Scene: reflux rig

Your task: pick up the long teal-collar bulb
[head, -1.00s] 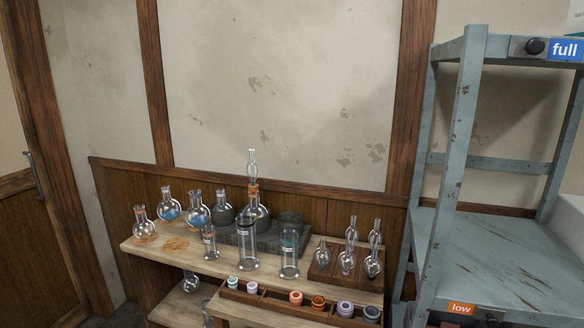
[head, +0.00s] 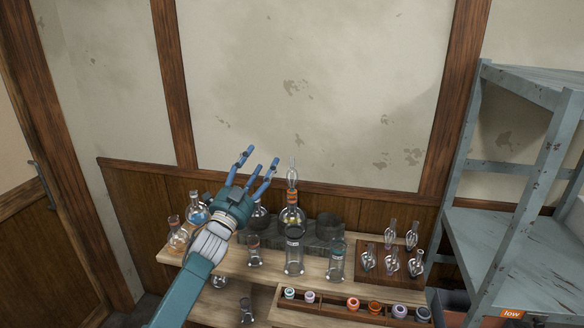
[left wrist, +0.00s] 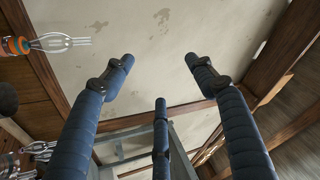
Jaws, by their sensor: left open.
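Several clear glass bulbs (head: 390,264) stand upright in a wooden block at the bench's right. Their collars are too small to tell which is teal. A tall glass piece (head: 292,172) tops the round flask; in the left wrist view this piece (left wrist: 65,43) shows teal and orange at its base. My left gripper (head: 258,162) is open and empty, raised in front of the wall, above and left of the bulbs. Its spread fingers also show in the left wrist view (left wrist: 160,75), with nothing between them. My right gripper is out of view.
Flasks (head: 177,234) stand at the bench's left, glass cylinders (head: 294,256) in the middle. A low wooden tray (head: 333,305) holds several coloured rings at the front. A grey metal shelf (head: 470,225) rises at the right. The space above the bulbs is open.

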